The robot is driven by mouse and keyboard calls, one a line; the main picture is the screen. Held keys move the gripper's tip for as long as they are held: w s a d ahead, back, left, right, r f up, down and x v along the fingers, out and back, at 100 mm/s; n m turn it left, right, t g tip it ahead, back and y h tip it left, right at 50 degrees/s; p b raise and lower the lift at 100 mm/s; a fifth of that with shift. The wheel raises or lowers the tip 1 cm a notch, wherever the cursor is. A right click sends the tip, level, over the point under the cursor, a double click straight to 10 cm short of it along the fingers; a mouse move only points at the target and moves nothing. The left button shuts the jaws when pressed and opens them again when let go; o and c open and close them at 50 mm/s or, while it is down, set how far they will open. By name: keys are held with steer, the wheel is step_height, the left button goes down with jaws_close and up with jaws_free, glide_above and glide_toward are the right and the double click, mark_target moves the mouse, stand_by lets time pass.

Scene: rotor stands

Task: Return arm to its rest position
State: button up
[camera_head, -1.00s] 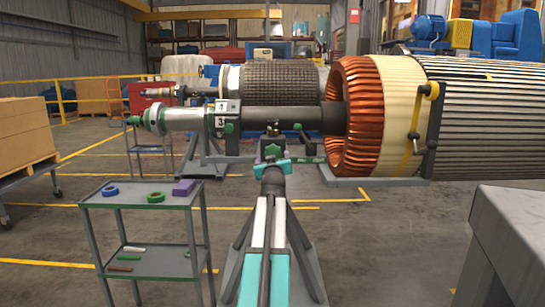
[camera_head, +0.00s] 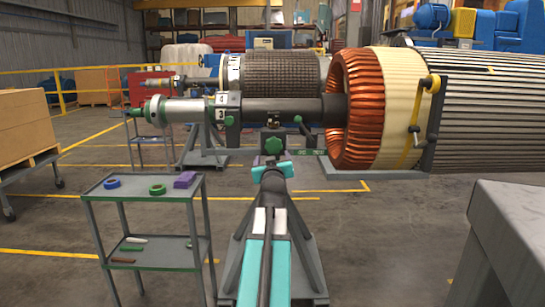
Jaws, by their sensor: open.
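My arm, teal and white, reaches forward from the bottom centre in the head view. Its far end has a teal wrist part, with my gripper (camera_head: 272,168) there, small in the picture. The fingers are hard to make out, but nothing shows held in them. The end appears in front of and below the dark rotor shaft (camera_head: 280,108) and a green clamp with a purple part (camera_head: 272,146). I cannot tell how far apart they are. A grey splayed stand (camera_head: 308,275) shows behind and beside my arm.
A big rotor with copper windings (camera_head: 355,110) fills the right. A grey trolley (camera_head: 130,192) at the left carries tape rolls, a purple block and tools. A grey surface (camera_head: 510,215) stands at the lower right. Cartons (camera_head: 25,125) stand far left. Open floor lies between trolley and cartons.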

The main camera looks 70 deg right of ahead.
steer(key=shift+s+a, duration=0.1)
steer(key=shift+a, duration=0.2)
stand_by(0.4)
